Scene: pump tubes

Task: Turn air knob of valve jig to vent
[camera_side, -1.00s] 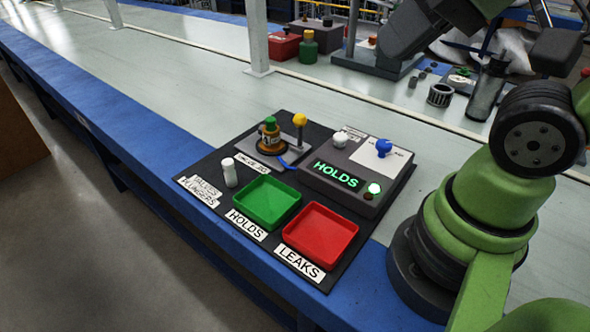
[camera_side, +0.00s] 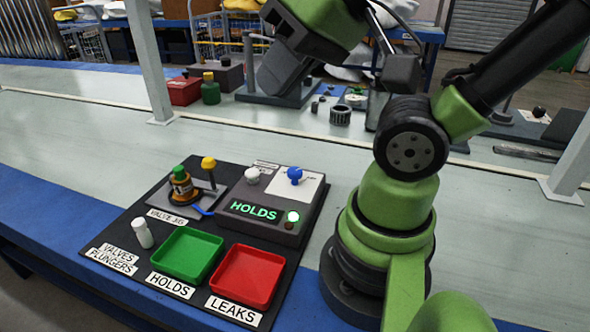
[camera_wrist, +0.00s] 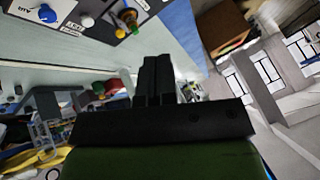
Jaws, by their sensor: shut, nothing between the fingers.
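The valve jig (camera_side: 178,205) holds a brass valve with a green cap (camera_side: 181,184), and a yellow-topped lever (camera_side: 208,163) stands beside it. The grey box (camera_side: 262,208) to its right carries a blue knob (camera_side: 295,174) on a white plate and a white knob (camera_side: 253,175). The small lettering by the knobs is too small to read surely. The box reads HOLDS and a green lamp (camera_side: 292,216) glows. My gripper (camera_wrist: 158,62) is shut and empty, away from the knobs. The blue knob (camera_wrist: 47,13) and white knob (camera_wrist: 87,20) lie at upper left in the wrist view.
A green tray (camera_side: 188,254), a red tray (camera_side: 246,276) and a white plunger (camera_side: 143,233) are on the black mat. Behind stand a red box (camera_side: 185,91), a green bottle (camera_side: 210,92) and a white post (camera_side: 147,60). The bench strip behind the mat is clear.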

